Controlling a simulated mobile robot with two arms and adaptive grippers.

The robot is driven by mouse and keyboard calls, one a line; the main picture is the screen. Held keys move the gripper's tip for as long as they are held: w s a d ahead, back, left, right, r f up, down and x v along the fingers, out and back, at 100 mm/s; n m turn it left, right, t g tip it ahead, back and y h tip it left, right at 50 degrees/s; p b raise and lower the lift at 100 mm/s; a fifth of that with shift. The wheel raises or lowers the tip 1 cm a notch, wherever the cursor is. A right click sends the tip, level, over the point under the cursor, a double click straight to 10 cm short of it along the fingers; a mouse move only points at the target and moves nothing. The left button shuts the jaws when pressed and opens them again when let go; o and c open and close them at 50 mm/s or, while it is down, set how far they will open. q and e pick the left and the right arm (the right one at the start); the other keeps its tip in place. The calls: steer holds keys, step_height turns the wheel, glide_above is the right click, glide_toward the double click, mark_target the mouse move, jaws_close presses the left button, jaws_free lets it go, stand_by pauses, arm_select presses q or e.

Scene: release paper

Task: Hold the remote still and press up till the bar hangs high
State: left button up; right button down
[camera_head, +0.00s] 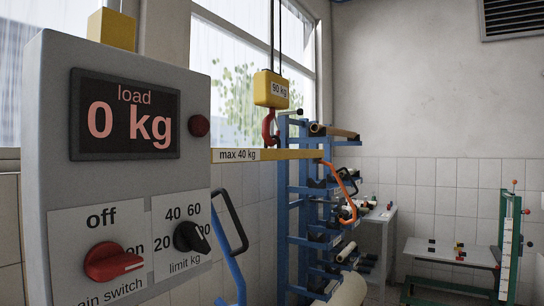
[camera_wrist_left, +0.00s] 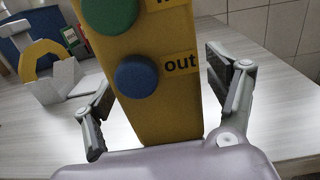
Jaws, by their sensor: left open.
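A yellow remote (camera_wrist_left: 160,118) fills the middle of the left wrist view. It has a green button (camera_wrist_left: 108,14), whose label is cut off, and a blue button (camera_wrist_left: 136,77) marked "out". No up button is readable. My left gripper (camera_wrist_left: 165,90) is open, with one finger on each side of the remote. In the head view a yellow bar (camera_head: 296,154) marked "max 40 kg" hangs level from a red hook (camera_head: 269,128) under the yellow "90 kg" hoist block (camera_head: 271,89). My right gripper is not in view.
A grey control panel (camera_head: 55,120) stands close at left; its display reads load 0 kg. A blue rack (camera_head: 297,240) with rolls stands behind the bar. Blue and orange hooks hang below the bar. In the left wrist view a pale table (camera_wrist_left: 275,110) bears a yellow ring-shaped object (camera_wrist_left: 42,50).

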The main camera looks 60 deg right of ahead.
arm_select(q)
steer(key=shift+f, duration=0.15)
steer(key=shift+s, duration=0.45)
steer(key=s, duration=0.6)
steer(key=shift+s, duration=0.3)
steer(key=shift+d, duration=0.15)
